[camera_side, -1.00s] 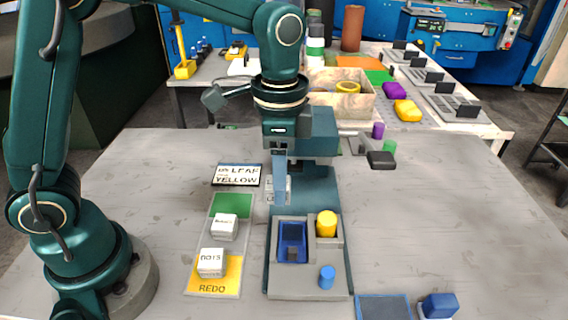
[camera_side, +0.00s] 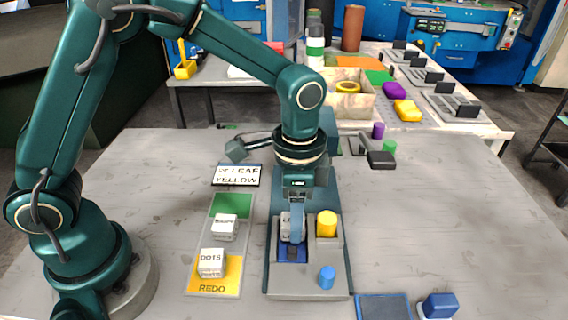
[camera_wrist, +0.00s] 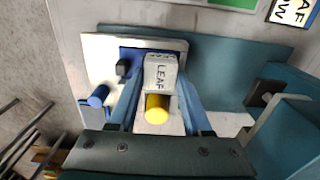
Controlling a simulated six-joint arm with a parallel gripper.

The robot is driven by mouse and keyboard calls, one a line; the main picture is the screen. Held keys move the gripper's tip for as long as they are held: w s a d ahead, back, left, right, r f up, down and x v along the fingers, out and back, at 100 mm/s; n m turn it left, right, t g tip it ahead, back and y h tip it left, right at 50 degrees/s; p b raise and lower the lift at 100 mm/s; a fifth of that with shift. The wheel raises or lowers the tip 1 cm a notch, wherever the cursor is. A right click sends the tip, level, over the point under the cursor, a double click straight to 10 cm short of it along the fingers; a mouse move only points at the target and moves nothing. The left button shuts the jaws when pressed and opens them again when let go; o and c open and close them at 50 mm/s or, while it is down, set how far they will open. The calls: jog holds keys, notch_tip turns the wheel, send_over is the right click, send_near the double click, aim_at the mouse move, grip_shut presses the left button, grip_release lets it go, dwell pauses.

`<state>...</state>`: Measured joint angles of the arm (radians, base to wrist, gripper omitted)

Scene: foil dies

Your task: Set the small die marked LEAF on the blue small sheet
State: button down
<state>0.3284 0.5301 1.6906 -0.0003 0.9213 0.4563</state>
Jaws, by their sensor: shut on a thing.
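My gripper (camera_side: 297,236) is shut on the white die marked LEAF (camera_wrist: 160,72), with a finger on either side of it. In the side view the die (camera_side: 285,225) is partly hidden behind a finger. It is over the back part of the blue sheet (camera_side: 290,256), which lies in the left pocket of the grey fixture (camera_side: 310,290). In the wrist view blue (camera_wrist: 128,56) shows beside the die. I cannot tell whether the die touches the sheet.
A yellow cylinder (camera_side: 327,223) stands close right of my gripper; a blue cylinder (camera_side: 327,277) is in front. A tray (camera_side: 204,290) at left holds a DOTS die (camera_side: 211,262) and another die (camera_side: 224,227). A sign (camera_side: 237,175) reads LEAF, YELLOW. The table's right side is mostly clear.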

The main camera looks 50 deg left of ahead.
jog(key=c, duration=0.6)
grip_release()
notch_tip(320, 180, up, 11)
jog(key=s+a+n+t, duration=0.5)
jog(key=s+a+n, duration=0.4)
jog(key=s, duration=0.2)
jog(key=shift+s+a+t, duration=0.3)
